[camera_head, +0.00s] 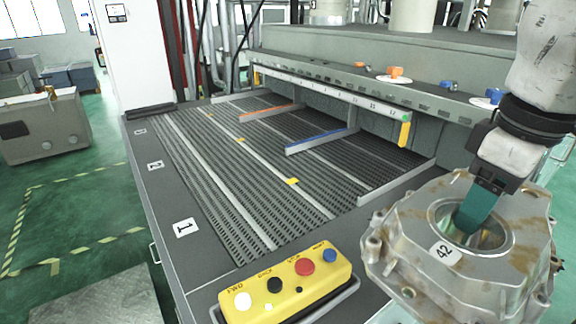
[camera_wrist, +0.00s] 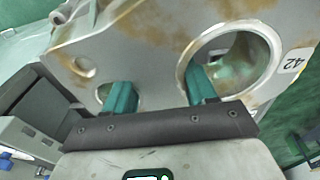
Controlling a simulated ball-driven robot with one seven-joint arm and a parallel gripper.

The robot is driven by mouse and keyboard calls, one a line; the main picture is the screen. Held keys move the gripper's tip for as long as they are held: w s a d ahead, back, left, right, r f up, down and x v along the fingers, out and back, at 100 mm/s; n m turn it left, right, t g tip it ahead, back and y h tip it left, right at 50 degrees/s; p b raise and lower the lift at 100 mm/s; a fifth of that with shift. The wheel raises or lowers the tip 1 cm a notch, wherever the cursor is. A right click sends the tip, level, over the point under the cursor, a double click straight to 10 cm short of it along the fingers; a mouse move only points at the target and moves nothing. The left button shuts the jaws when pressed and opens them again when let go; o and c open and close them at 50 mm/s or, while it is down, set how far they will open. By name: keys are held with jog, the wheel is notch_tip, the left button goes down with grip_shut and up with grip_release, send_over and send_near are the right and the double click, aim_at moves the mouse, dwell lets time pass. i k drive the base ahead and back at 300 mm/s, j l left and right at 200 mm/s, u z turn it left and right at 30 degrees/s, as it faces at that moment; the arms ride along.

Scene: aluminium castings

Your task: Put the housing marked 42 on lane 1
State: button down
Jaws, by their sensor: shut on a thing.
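The housing marked 42 (camera_head: 400,245) is a stained grey aluminium casting with a large round bore, at the right front of the head view. Its 42 label (camera_head: 445,252) faces me. My gripper (camera_head: 474,212) reaches down from above with a teal finger in the bore. In the wrist view my gripper (camera_wrist: 160,92) has one finger in the bore and the other at a smaller opening, shut on the housing's wall (camera_wrist: 150,60) between them. Lane 1 (camera_head: 225,205) is the strip of dark perforated belt beside the plate marked 1 (camera_head: 184,228). It looks empty.
A yellow button box (camera_head: 285,285) stands at the near edge, left of the housing. Metal rails divide the lanes; plates 2 (camera_head: 155,165) and 3 (camera_head: 140,132) lie farther back. An orange bar (camera_head: 270,112) and a blue bar (camera_head: 320,141) stick out over the belt. A machine ledge runs behind.

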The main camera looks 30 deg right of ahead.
aim_at(296, 182)
jog(key=i, duration=0.85)
